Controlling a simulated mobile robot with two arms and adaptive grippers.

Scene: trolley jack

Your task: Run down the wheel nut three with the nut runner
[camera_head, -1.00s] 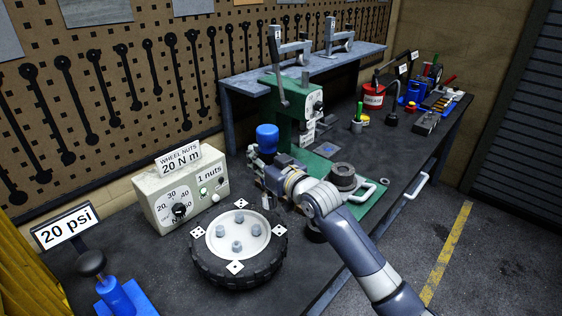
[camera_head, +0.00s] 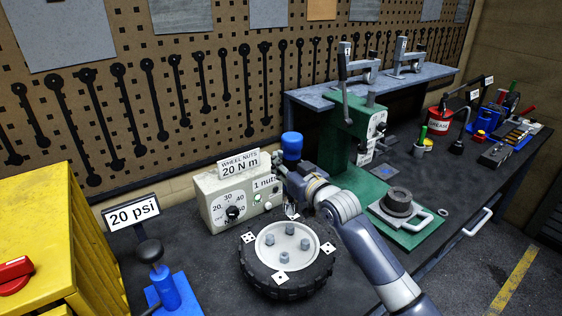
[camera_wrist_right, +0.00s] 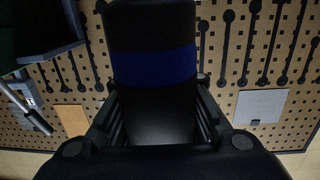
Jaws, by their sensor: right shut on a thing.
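The wheel (camera_head: 250,270) lies flat on the bench, its pale hub (camera_head: 271,259) facing up with several grey wheel nuts (camera_head: 284,258) standing on it. White dotted tags (camera_head: 281,278) sit around the hub. My right gripper (camera_head: 297,176) is shut on the nut runner (camera_head: 291,146), which has a blue top and stands upright. The runner's lower end is at the wheel's far side, near a far nut (camera_head: 290,229); whether it touches is unclear. In the right wrist view the dark body with a blue band (camera_wrist_right: 153,68) fills the space between the fingers. My left gripper is out of view.
The controller box (camera_head: 212,190) behind the wheel reads "1 nuts" under a "20 N m" card (camera_head: 239,166). A green press (camera_head: 340,135) stands right of my arm. A blue stand (camera_head: 175,292) and yellow cabinet (camera_head: 40,225) are at left.

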